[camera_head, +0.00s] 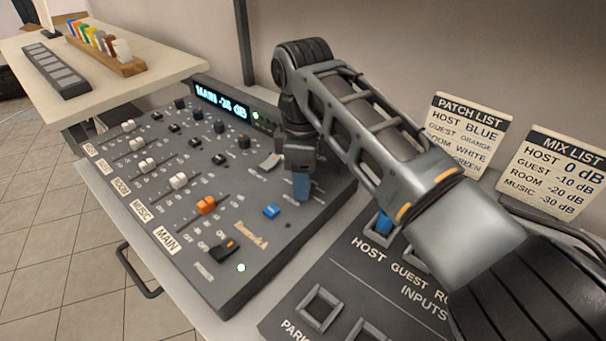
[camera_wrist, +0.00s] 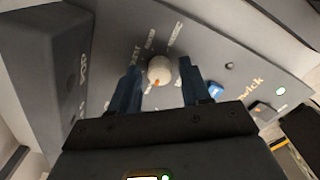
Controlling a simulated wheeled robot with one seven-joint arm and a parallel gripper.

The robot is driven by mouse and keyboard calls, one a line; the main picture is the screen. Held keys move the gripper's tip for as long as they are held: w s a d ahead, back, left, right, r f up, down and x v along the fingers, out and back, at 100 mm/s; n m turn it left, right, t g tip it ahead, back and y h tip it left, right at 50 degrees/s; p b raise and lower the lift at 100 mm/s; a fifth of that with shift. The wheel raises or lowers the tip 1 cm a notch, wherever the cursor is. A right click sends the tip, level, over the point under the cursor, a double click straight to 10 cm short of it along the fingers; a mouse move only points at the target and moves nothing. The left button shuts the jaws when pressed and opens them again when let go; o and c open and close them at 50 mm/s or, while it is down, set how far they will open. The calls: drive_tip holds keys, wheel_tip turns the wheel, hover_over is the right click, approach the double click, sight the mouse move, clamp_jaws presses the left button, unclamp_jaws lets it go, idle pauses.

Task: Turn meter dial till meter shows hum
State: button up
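The meter dial (camera_wrist: 160,71) is a round cream knob with an orange pointer mark on its lower edge. Small labels fan out around it, too blurred to read surely. My gripper (camera_wrist: 159,68) is open, with one blue finger on each side of the dial. Thin gaps show between fingers and knob; I cannot tell how deep the fingers reach. In the head view my gripper (camera_head: 301,186) is over the right part of the mixer (camera_head: 240,275), and the dial is hidden. The meter display (camera_head: 222,101) reads "MAIN" with a negative dB value, apparently -28.
Fader knobs (camera_head: 178,181) and an orange main fader (camera_head: 206,205) stand left of my gripper. A blue button (camera_head: 271,211) and a black rocker switch (camera_head: 223,249) are nearer. An inputs panel (camera_head: 350,290) lies at right; list cards (camera_head: 465,128) stand behind.

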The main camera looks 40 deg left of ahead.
clamp_jaws()
drive_tip(key=shift+r+m+p, duration=0.15)
drive_tip(key=shift+m+p, duration=0.15)
drive_tip(key=shift+p, duration=0.2)
drive_tip(key=m+p, duration=0.2)
drive_tip(key=p, duration=0.1)
drive_tip(key=shift+r+m, duration=0.1)
drive_tip(key=shift+m, duration=0.3)
drive_tip(key=m+p, duration=0.3)
drive_tip(key=m, duration=0.2)
drive_tip(key=shift+f, duration=0.2)
drive_tip(key=shift+m+p, duration=0.3)
drive_tip(key=shift+o, duration=1)
unclamp_jaws()
